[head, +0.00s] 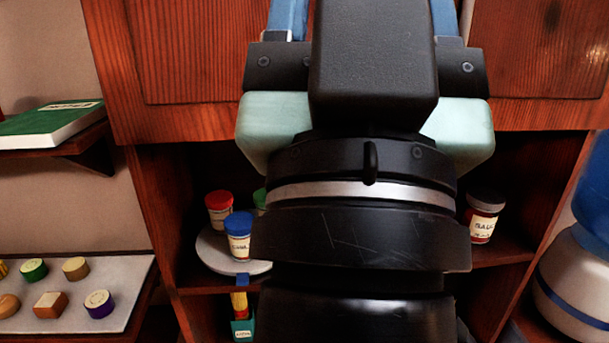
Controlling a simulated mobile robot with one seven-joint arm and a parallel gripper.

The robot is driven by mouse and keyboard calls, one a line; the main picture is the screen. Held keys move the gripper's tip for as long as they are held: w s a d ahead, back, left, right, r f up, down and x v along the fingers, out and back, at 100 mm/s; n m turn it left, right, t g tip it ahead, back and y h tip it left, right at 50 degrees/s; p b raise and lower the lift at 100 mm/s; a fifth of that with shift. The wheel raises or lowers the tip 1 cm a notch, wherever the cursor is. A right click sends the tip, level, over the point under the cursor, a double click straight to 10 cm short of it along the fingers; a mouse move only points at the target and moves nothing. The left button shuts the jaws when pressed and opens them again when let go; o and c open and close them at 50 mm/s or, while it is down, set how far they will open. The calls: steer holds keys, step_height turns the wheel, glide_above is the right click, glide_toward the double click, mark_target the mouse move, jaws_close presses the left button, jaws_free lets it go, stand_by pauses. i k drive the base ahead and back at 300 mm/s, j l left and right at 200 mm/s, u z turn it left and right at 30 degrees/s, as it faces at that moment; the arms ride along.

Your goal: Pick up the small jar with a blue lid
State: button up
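The small jar with a blue lid (239,242) stands upright on a round light-grey stand (213,258) inside the cabinet, just left of my arm. Its pale label faces me. My gripper (367,14) is at the top of the head view, above and right of the jar, in front of the upper cabinet panels. Its two blue fingers are wide apart, so it looks open. The fingertips are cut off by the frame's top edge, and a black housing hides the space between the fingers. My gripper is well apart from the jar.
A red-lidded jar (219,209) stands close behind the blue-lidded one; a green lid (260,198) is partly hidden by my arm. A dark-lidded jar (484,217) stands at right. The cabinet side (160,210) borders the left. Colored blocks lie on a tray (100,267).

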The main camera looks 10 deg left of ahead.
mark_target(237, 226)
steer(key=j, duration=0.55)
steer(key=i+j, duration=0.1)
steer(key=j, duration=0.4)
steer(key=j+z, duration=0.8)
steer(key=z, duration=0.2)
steer(key=i+j+z, duration=0.2)
steer(key=z, duration=0.15)
steer(key=i+j, duration=0.15)
steer(key=j, duration=0.1)
